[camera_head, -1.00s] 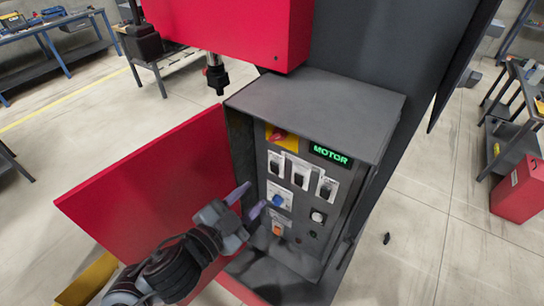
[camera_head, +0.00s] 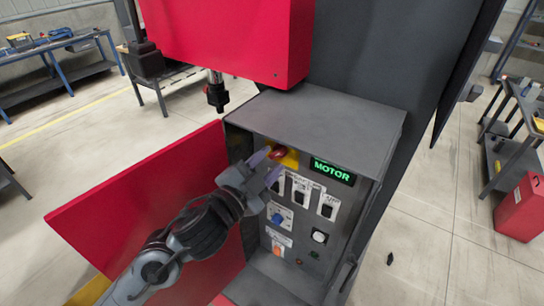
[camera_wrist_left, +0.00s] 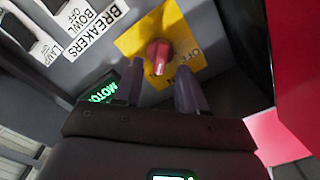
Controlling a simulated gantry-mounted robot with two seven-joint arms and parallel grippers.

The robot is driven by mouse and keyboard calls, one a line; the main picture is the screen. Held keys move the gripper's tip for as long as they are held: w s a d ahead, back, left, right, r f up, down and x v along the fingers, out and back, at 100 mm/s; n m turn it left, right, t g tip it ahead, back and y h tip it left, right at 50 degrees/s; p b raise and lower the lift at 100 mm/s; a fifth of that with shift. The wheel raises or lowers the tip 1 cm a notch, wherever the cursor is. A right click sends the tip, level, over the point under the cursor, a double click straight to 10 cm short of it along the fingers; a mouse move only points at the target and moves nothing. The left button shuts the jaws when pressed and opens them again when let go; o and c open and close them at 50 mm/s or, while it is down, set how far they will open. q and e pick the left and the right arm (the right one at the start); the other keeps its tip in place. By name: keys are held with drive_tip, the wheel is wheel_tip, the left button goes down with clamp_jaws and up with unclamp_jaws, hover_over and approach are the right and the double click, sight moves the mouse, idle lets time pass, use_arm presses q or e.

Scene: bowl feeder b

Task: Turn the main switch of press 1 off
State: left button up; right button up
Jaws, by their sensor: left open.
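The main switch is a red rotary knob (camera_head: 277,153) on a yellow plate (camera_head: 290,160) at the top left of the press's control panel. In the left wrist view the red knob (camera_wrist_left: 159,56) stands on the yellow plate (camera_wrist_left: 186,38), with lettering partly hidden by a finger. My left gripper (camera_head: 266,164) is open in front of the knob. In the wrist view its two fingers (camera_wrist_left: 160,85) point at the knob, one to each side, with the tips just short of it; contact cannot be told. My right gripper is not in view.
A green lit MOTOR sign (camera_head: 332,171) is right of the switch. Breakers (camera_head: 301,192), a blue knob (camera_head: 277,218) and an orange switch (camera_head: 278,250) sit below. The red cabinet door (camera_head: 140,215) hangs open at left, beside my arm. The grey hood (camera_head: 320,120) juts out above.

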use_arm(q)
drive_tip(key=shift+x, duration=1)
drive_tip(key=shift+c, duration=0.3)
clamp_jaws()
